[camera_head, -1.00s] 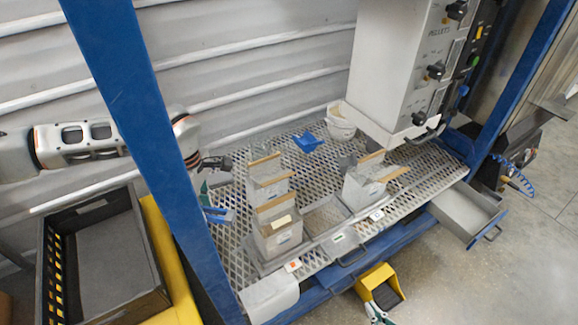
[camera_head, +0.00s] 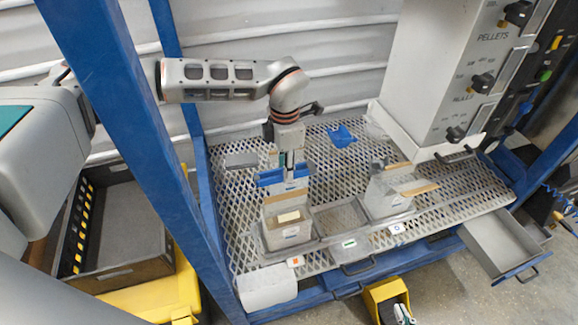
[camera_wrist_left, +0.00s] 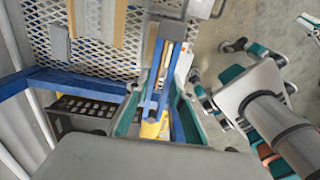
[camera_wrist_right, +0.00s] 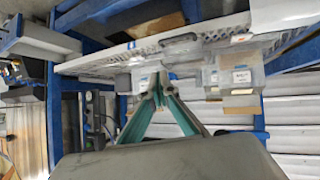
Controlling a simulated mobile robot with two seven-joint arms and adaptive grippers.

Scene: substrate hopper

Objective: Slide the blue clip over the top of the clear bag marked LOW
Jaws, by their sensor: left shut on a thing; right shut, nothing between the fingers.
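My left gripper (camera_head: 288,165) points down and is shut on the blue clip (camera_head: 284,177), a long bar held level. In the head view the clip crosses in front of the rear-left bag (camera_head: 289,200); I cannot tell whether they touch. The clip (camera_wrist_left: 163,75) also shows between the teal fingers in the left wrist view. A front-left bag (camera_head: 287,233) and a right bag (camera_head: 388,195) stand upright, with tan strips at their tops. The bag markings are too small to read, so I cannot tell which is LOW. My right gripper (camera_wrist_right: 158,88) is shut and empty, low in front of the rack.
The bags stand on a mesh shelf (camera_head: 335,205) inside a blue frame. A pellet hopper (camera_head: 440,70) overhangs the right side. A blue scoop (camera_head: 341,135) lies at the back. An open drawer (camera_head: 500,240) juts out right.

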